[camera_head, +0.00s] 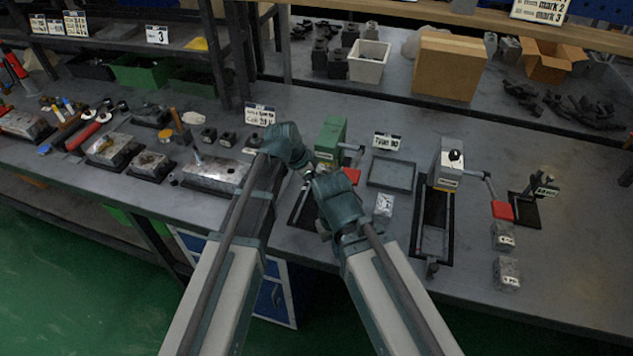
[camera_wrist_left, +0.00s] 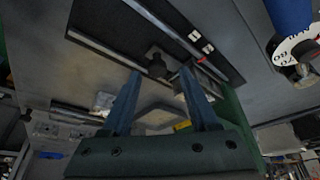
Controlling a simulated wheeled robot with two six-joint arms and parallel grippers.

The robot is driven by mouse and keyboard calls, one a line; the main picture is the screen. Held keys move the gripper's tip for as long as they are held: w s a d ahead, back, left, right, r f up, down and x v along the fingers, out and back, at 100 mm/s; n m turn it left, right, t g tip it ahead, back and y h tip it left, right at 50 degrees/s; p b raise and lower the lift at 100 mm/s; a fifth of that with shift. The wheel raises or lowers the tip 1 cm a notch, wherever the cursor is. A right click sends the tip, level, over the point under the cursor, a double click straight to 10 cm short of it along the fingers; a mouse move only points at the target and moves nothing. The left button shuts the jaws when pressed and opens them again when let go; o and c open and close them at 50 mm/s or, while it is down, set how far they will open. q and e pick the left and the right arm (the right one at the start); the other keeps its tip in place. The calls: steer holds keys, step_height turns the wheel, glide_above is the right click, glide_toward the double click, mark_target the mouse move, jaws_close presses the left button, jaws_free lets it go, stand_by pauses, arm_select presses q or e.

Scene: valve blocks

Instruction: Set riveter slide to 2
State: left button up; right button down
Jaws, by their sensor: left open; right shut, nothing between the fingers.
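A green press-like machine (camera_head: 331,140) with a red-ended lever (camera_head: 351,174) stands mid-bench; a grey one (camera_head: 448,163) with a red handle (camera_head: 502,210) stands to its right. I cannot tell which is the riveter. My left gripper (camera_head: 304,168) is in front of the green machine, its fingertips partly hidden. In the left wrist view my left gripper (camera_wrist_left: 160,70) is open, with a dark knob (camera_wrist_left: 157,62) between or just beyond its fingertips. The knob is by a black base with rails (camera_wrist_left: 112,22), white labels and a red mark. My right gripper (camera_head: 313,178) is shut and empty close beside the left.
A blue cylinder with a numbered white dial (camera_wrist_left: 297,45) is at the left wrist view's upper right. A black tray (camera_head: 391,173) lies between the machines. Metal blocks (camera_head: 503,236) stand right of the grey machine. Several fixtures and tools crowd the bench's left.

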arm_select(q)
steer(key=p+v, duration=1)
steer(key=v, duration=0.2)
steer(key=shift+r+p, duration=0.2)
steer(key=shift+p, duration=0.15)
steer(key=shift+s, duration=0.15)
steer(key=s+a+f+n+g+y, duration=0.1)
steer(key=s+n+y, duration=0.4)
steer(key=s, duration=1.3)
steer(key=a+n+g, duration=0.1)
steer(key=n, duration=0.2)
steer(key=shift+s+a+f+n, duration=0.2)
steer(key=shift+s+f+n, duration=0.1)
steer(key=shift+n, duration=0.1)
